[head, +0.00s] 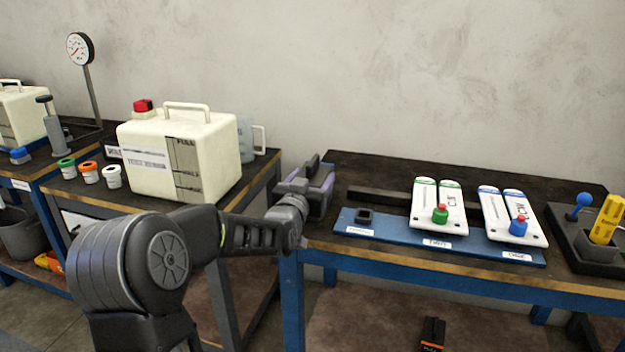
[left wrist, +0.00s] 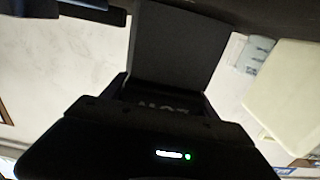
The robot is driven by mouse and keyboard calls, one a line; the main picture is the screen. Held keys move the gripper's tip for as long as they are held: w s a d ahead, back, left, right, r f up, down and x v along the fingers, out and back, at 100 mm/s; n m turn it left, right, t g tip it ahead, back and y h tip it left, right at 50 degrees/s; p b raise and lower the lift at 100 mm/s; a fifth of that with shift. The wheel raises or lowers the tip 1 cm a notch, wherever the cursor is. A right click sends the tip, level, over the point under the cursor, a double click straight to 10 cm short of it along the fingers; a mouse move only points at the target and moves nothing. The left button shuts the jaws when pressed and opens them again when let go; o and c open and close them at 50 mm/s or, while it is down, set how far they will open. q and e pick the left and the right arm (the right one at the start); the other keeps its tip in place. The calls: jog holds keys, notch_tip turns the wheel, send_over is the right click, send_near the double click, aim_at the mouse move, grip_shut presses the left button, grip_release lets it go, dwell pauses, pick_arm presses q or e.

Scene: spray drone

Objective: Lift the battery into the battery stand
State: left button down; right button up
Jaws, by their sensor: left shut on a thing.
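My left gripper (head: 318,182) is over the left end of the right-hand workbench, its fingers partly hidden by my own wrist. It is shut on the battery, a dark block with a small row of lit green lights. The battery (left wrist: 172,155) fills the lower middle of the left wrist view; in the head view it is mostly hidden behind the gripper. I cannot surely identify the battery stand; a small black socket (head: 366,215) sits at the left end of a blue board. My right gripper is not in view.
The blue board (head: 390,236) also carries two white tilted panels (head: 438,207) with green and blue knobs. A black tray (head: 590,245) with a yellow handle is at the far right. A cream tank (head: 150,160) stands on the left bench. An orange-and-black object (head: 432,335) lies below.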

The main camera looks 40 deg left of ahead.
pick_arm(q)
jog(key=shift+c, duration=2.1)
grip_release()
jog(key=shift+o, duration=1.3)
jog(key=shift+f, duration=0.4)
jog(key=shift+r+v, duration=0.1)
jog(key=shift+v, duration=1.9)
jog(key=shift+r+v, duration=0.15)
jog(key=shift+v, duration=1.85)
jog(key=shift+w, duration=0.1)
